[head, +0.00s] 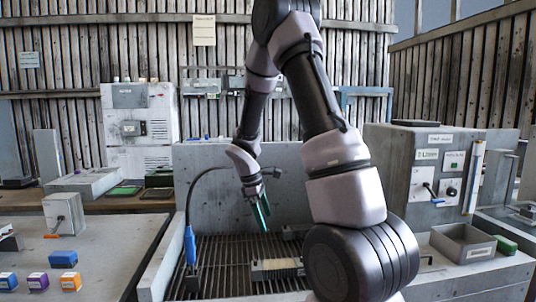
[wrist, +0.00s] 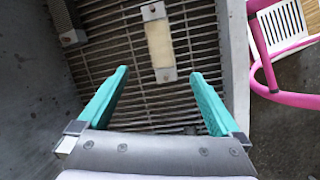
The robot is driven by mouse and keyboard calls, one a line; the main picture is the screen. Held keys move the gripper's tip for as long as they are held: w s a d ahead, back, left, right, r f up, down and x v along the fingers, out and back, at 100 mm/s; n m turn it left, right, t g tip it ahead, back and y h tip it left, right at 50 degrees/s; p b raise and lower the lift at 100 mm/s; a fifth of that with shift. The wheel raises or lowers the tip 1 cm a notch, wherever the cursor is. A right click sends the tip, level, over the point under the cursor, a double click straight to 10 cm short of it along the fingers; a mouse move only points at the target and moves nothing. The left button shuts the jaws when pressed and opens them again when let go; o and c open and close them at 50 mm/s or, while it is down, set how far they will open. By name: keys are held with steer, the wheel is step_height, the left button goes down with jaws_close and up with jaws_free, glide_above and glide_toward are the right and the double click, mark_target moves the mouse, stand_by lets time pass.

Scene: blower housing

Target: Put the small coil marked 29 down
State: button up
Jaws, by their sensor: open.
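My gripper (wrist: 159,74) is open, its two teal fingers apart, with nothing between them. In the head view my gripper (head: 262,213) hangs above the slatted grate (head: 225,250), pointing down. A small cream coil with grey end plates (wrist: 160,43) lies on the grate, just ahead of the fingertips in the wrist view and apart from them. It also shows in the head view as a coil (head: 277,268) near the front of the grate. No number is readable on it, so I cannot tell if it is marked 29.
A second, grey-ended piece (wrist: 68,22) lies at the grate's far left in the wrist view. A grey wall (wrist: 234,60) bounds the grate on the right, with a pink chair (wrist: 268,75) beyond. A blue-handled hose tool (head: 190,245) stands at the grate's left.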

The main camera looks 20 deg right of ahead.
steer(key=s+a+r+m+t+y, duration=0.2)
steer(key=s+a+r+m+t, duration=0.1)
steer(key=s+r+m, duration=0.4)
steer(key=s+a+r+m+t+y, duration=0.3)
steer(key=s+r+m, duration=0.5)
steer(key=s+r, duration=0.5)
step_height(320, 180, up, 7)
steer(key=shift+a+t, duration=0.7)
